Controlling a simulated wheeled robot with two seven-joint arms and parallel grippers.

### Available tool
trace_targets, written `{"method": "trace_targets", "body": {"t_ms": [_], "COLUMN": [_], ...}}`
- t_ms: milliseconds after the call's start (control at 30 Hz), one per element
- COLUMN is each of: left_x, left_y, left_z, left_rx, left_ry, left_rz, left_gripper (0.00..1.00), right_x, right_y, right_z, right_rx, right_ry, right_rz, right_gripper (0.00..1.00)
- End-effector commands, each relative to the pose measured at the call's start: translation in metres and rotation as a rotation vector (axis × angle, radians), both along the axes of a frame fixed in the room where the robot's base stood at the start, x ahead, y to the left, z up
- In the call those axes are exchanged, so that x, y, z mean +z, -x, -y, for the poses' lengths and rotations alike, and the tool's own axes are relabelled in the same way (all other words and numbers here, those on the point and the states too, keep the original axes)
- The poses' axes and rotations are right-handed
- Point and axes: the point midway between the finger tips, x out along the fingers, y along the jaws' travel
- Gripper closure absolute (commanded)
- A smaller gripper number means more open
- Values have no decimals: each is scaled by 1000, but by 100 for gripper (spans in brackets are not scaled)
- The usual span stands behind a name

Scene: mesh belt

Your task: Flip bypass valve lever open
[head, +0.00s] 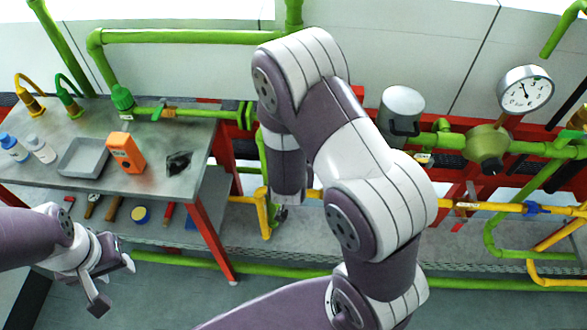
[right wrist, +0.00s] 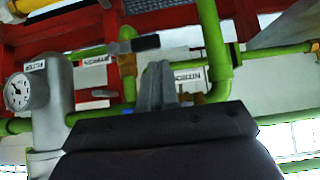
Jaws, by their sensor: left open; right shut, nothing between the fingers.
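In the right wrist view, a lever with a black grip (right wrist: 145,43) lies roughly level across a green pipe, just beyond my right gripper (right wrist: 160,70). The right fingers are shut and empty, and they point toward the lever. I cannot tell whether they touch it. I cannot be sure that this is the bypass valve lever. In the head view my right gripper (head: 281,212) hangs down beside the green and yellow pipes, and my right arm hides much of the pipework behind it. My left gripper (head: 115,283) is open and empty, in front of the table's near edge.
A metal table (head: 190,130) at left holds an orange device (head: 125,152), a grey tray (head: 83,157) and bottles (head: 40,148). A round gauge (head: 525,90) and a grey pot-like cylinder (head: 401,110) are at right. Green pipes run low across the floor.

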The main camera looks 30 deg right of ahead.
Motion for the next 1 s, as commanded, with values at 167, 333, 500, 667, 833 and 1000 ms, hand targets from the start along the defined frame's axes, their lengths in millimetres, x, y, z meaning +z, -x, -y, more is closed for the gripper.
{"method": "trace_targets", "body": {"t_ms": [167, 333, 500, 667, 833, 1000], "left_x": [1, 2, 2, 2, 4, 6], "left_y": [0, 0, 0, 0, 0, 0], "left_z": [0, 0, 0, 0, 0, 0], "left_rx": [0, 0, 0, 0, 0, 0], "left_ry": [0, 0, 0, 0, 0, 0], "left_rz": [0, 0, 0, 0, 0, 0], "left_gripper": [57, 57, 57, 57, 57, 57], "right_x": [-19, -27, -28, -28, -29, -31], "right_y": [-16, -24, -24, -24, -24, -24], "right_z": [10, 15, 15, 15, 15, 15], "right_rx": [-1, 1, 1, 1, 1, 2], "right_ry": [0, -1, 0, 0, 15, 45], "right_rz": [-1, 0, 0, 0, -9, -28], "right_gripper": [100, 100, 100, 100, 100, 100]}}
